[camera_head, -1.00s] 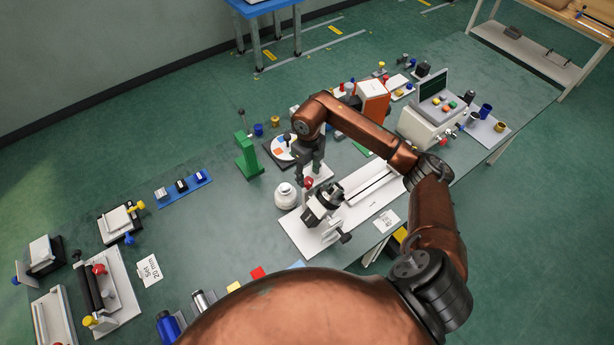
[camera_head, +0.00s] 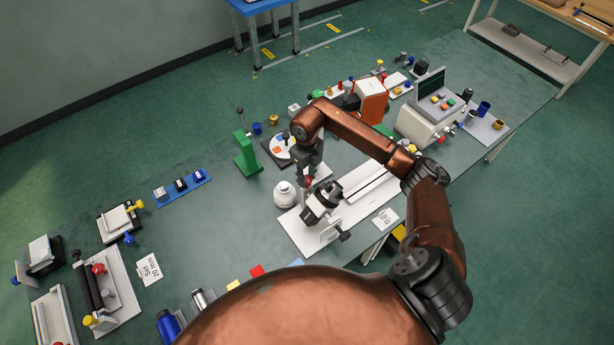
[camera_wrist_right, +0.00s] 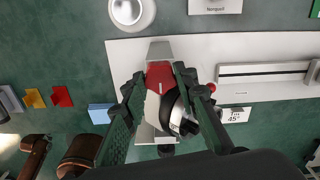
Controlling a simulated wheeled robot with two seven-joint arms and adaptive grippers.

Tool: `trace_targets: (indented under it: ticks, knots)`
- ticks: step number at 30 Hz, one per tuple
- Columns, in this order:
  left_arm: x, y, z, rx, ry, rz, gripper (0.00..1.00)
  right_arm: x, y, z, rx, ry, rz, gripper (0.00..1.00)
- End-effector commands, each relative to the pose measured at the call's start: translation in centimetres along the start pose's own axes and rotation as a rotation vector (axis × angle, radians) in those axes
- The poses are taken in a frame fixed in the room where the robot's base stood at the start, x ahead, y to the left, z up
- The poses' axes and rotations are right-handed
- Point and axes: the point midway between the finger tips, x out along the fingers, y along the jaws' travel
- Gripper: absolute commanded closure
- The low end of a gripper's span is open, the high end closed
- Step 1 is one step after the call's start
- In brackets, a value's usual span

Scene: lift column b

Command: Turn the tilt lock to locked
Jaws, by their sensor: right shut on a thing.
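The tilting fixture, a black and white body (camera_head: 319,205), stands on a white base plate (camera_head: 293,231) near the middle of the bench. Its red tilt-lock part (camera_wrist_right: 159,74) shows between the fingers in the right wrist view. My right gripper (camera_head: 307,178) reaches down on it from above, and its fingers (camera_wrist_right: 158,82) are shut on the red part. In the head view the gripper hides most of the red part. The lock's marking cannot be read. My left gripper is not in view.
A round white pot (camera_head: 284,195) stands close to the left of the fixture. A slotted rail (camera_head: 368,187) lies on the plate's right side. A card reading 45° (camera_head: 385,219) lies near the bench edge. A green stand (camera_head: 246,154) is farther back.

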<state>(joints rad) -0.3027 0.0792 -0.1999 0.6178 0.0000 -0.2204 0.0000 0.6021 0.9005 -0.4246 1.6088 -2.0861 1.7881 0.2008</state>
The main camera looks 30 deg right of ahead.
Motion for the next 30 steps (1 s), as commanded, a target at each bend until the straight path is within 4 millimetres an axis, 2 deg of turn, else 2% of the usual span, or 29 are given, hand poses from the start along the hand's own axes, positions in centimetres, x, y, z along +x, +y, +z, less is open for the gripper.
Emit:
trace_targets:
  ticks: [4,14,20,30]
  knots:
    - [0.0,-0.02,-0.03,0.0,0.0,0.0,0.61,0.0,-0.01,0.01,0.0,-0.001,0.0,0.97]
    - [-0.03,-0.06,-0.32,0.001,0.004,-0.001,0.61,-0.03,-0.1,0.01,0.046,0.0,-0.002,0.97]
    - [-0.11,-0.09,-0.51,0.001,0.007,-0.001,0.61,-0.04,-0.09,-0.01,0.161,0.0,-0.001,0.97]
    - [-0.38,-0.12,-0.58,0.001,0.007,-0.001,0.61,-0.1,-0.15,0.0,0.471,-0.001,-0.002,0.97]
